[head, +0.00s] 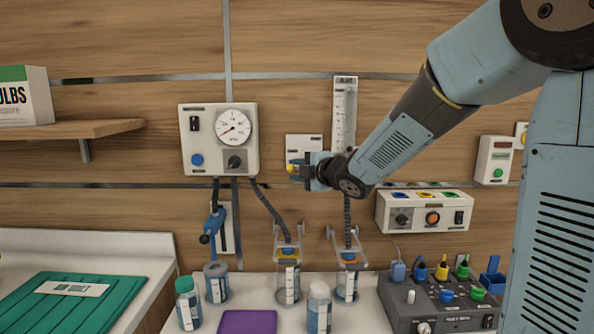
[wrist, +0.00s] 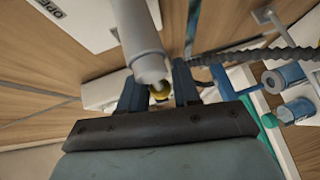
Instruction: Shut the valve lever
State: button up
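A white plate (head: 304,144) with small lettering is on the wall at centre. The wrist view shows the letters "OPE" on a white plate (wrist: 72,18). A yellow knob (head: 292,168), apparently the tip of the valve lever, shows just left of my gripper (head: 302,171). My gripper hides most of the lever, so its angle is unclear. In the wrist view the yellow knob (wrist: 158,94) lies between the two blue fingers of my gripper (wrist: 159,84). The fingers stand apart, with gaps beside the knob; contact is not clear. A pale grey cylinder (wrist: 140,40) reaches down in front of the knob.
A gauge box (head: 190,142) is left of the plate, and a flowmeter (head: 344,105) stands close behind my gripper. A dark ribbed hose (wrist: 260,55) passes near my fingers. A control box (head: 455,215) is right. Bottles and jars, including a white-capped one (head: 319,310), stand below.

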jog(key=o, duration=0.3)
jog(key=v, duration=1.3)
jog(key=shift+s+d, duration=0.2)
jog(key=shift+s, duration=0.1)
